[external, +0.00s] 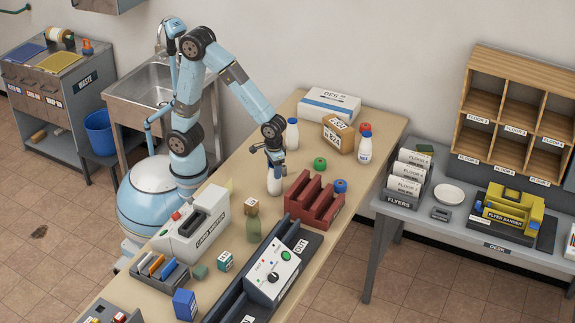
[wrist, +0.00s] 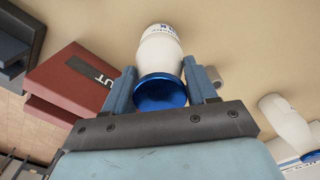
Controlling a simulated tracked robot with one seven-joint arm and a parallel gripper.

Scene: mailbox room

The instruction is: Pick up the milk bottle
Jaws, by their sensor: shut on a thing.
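A white milk bottle (external: 274,182) with a blue cap is between the fingers of my gripper (external: 274,158), at the middle of the long table, left of the red rack. In the wrist view the bottle (wrist: 161,48) also shows, its blue cap (wrist: 161,92) towards the camera. My gripper (wrist: 163,88) is shut on it near the cap. The bottle looks about upright. I cannot tell whether its base touches the table.
The red rack (external: 314,201) stands close to the right of the held bottle. A brown box (external: 338,134) and a white box (external: 329,104) stand at the back.

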